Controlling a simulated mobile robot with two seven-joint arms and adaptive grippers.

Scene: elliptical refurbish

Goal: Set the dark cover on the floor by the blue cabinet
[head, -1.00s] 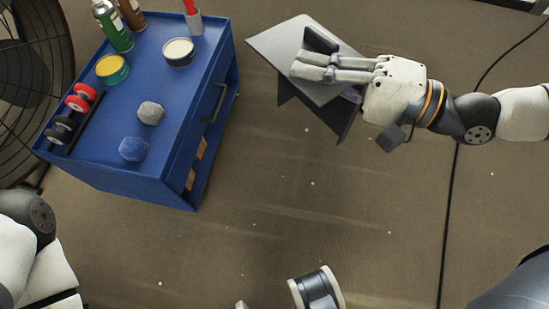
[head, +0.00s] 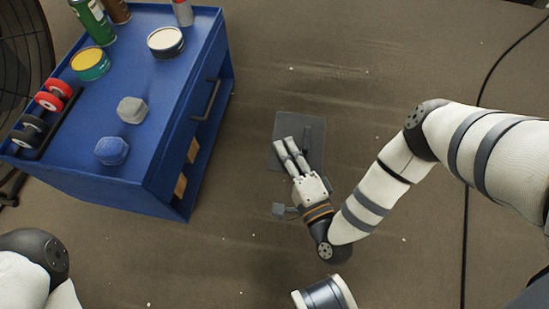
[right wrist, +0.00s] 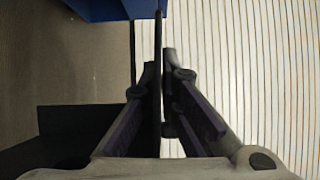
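The dark cover (head: 289,128), a flat grey plate with a darker upright strip, is low over or on the floor to the right of the blue cabinet (head: 140,100). I cannot tell whether it touches the floor. My right gripper (head: 285,146) reaches over the cover from below in the head view, and its fingers hide part of it. In the right wrist view its fingertips (right wrist: 159,70) close on both sides of a thin dark upright edge of the cover. My left gripper is out of view; only part of the left arm shows at the lower left.
The cabinet top holds a yellow-topped tin (head: 90,63), a pale tin (head: 166,42), two faceted lumps, red and black wheels, and cans. A fan (head: 22,60) stands at the left. A black cable (head: 478,110) runs along the right. The floor around the cover is clear.

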